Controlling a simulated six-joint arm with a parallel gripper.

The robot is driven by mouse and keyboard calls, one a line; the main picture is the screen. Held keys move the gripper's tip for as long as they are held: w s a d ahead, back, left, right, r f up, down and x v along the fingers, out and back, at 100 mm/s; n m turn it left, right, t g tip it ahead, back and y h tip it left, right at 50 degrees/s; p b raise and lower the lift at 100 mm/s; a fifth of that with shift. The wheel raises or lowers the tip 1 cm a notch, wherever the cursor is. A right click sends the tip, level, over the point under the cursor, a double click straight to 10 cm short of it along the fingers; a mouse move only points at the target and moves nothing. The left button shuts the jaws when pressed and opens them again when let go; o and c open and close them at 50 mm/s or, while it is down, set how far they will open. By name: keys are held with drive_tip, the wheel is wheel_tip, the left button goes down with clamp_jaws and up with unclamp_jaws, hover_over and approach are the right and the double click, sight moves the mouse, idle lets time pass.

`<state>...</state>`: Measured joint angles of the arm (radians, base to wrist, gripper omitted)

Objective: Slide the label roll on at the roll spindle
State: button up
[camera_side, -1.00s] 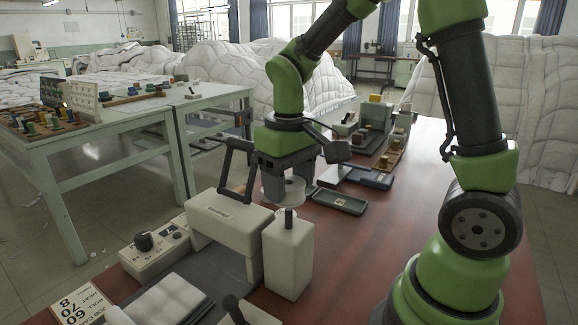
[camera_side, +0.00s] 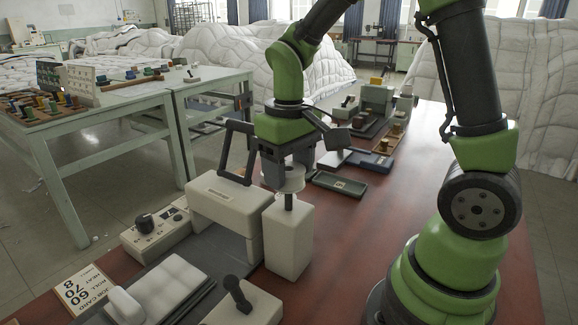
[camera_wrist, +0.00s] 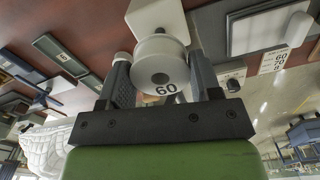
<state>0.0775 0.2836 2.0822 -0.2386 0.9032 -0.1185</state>
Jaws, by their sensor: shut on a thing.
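My gripper (camera_side: 289,172) points down and is shut on the white label roll (camera_side: 291,181). In the wrist view the roll (camera_wrist: 160,62), marked 60, sits between the two dark fingers of my gripper (camera_wrist: 158,68). The dark roll spindle (camera_side: 289,202) stands upright on a white block (camera_side: 289,240). The roll is in line above the spindle, close to its visible top. I cannot tell whether the tip is inside the roll's hole.
A cream sealing machine (camera_side: 225,215) with a dark handle frame stands left of the spindle block. A control box (camera_side: 155,230) and a job card (camera_side: 83,290) reading 60 lie farther left. Green and blue trays (camera_side: 340,185) lie behind. The red tabletop right of the block is clear.

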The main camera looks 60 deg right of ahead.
sight(289, 193)
drive_tip(key=shift+f, duration=2.45)
drive_tip(key=o, duration=1)
wheel_tip(289, 193, up, 10)
drive_tip(key=s+a+r+t, duration=0.1)
drive_tip(key=s+r+t, duration=0.1)
drive_tip(key=s, duration=0.1)
drive_tip(key=s+a+r+m+t+y, duration=0.1)
drive_tip(key=s+a+r+t, duration=0.1)
drive_tip(key=s, duration=0.2)
drive_tip(key=s+a+r+t+y, duration=0.1)
drive_tip(key=s+r+t, duration=0.1)
drive_tip(key=s+t, duration=0.1)
drive_tip(key=shift+s+a+r+m, duration=0.15)
drive_tip(key=shift+s+a+m, duration=0.25)
drive_tip(key=shift+s, duration=0.15)
